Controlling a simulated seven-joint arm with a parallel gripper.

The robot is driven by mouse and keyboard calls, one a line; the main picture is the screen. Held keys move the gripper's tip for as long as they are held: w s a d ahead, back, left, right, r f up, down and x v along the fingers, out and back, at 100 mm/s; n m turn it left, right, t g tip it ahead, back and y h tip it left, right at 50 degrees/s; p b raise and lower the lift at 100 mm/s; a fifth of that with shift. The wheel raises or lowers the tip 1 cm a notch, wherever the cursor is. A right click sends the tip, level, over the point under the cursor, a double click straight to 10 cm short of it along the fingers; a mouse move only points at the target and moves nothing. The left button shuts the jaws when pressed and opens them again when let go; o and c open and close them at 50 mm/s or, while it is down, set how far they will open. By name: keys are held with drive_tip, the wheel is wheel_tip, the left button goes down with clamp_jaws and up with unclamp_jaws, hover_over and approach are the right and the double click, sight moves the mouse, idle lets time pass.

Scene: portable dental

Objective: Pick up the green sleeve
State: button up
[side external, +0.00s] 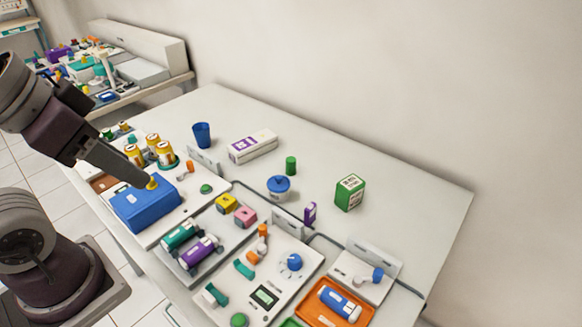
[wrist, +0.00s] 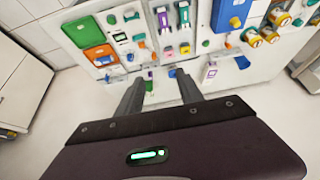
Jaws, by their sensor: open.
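A green sleeve with a pale label (side external: 181,236) lies in a grey tray, beside a purple sleeve (side external: 199,250) of similar shape. In the wrist view the green sleeve (wrist: 183,14) shows small near the top edge, right of the purple sleeve (wrist: 163,18). My gripper (side external: 148,182) appears over the blue box (side external: 146,208) in the side view, up and left of the green sleeve; its height is hard to tell. In the wrist view my gripper (wrist: 159,84) has its two fingers apart with nothing held between them.
Pink (side external: 245,216) and yellow (side external: 226,203) blocks stand just behind the sleeves. An orange tray (side external: 333,302) lies at the front right.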

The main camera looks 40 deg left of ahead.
drive_tip(key=shift+o, duration=0.3)
drive_tip(key=n+g+h, duration=0.1)
drive_tip(key=n+h, duration=0.9)
drive_tip(key=n, duration=0.8)
hover_over(291, 164)
drive_tip(key=s+d, duration=0.3)
drive_tip(key=s, duration=0.4)
wheel_tip(291, 164, down, 16)
drive_tip(key=w+a+f+n+t, duration=0.1)
drive_tip(key=a+f+n, duration=0.1)
drive_tip(key=a+f, duration=0.1)
drive_tip(key=w+a+f+n+t, duration=0.1)
drive_tip(key=w+a+f+n, duration=0.1)
drive_tip(key=f, duration=0.3)
drive_tip(key=w+a+f+n+t, duration=0.1)
drive_tip(key=a+f+n+t, duration=0.1)
drive_tip(key=a+f+n, duration=0.1)
drive_tip(key=shift+w+a+f+n, duration=0.1)
drive_tip(key=shift+a+f+n, duration=0.15)
drive_tip(key=shift+f, duration=0.3)
drive_tip(key=shift+w+a+f+n, duration=0.15)
drive_tip(key=shift+f+n, duration=0.1)
drive_tip(key=shift+f, duration=0.25)
drive_tip(key=x, duration=0.6)
drive_tip(key=shift+s+d+f, duration=0.1)
drive_tip(key=shift+f, duration=0.35)
drive_tip(key=shift+w+d+f, duration=0.1)
drive_tip(key=shift+w+d, duration=0.05)
drive_tip(key=shift+w, duration=0.05)
clamp_jaws()
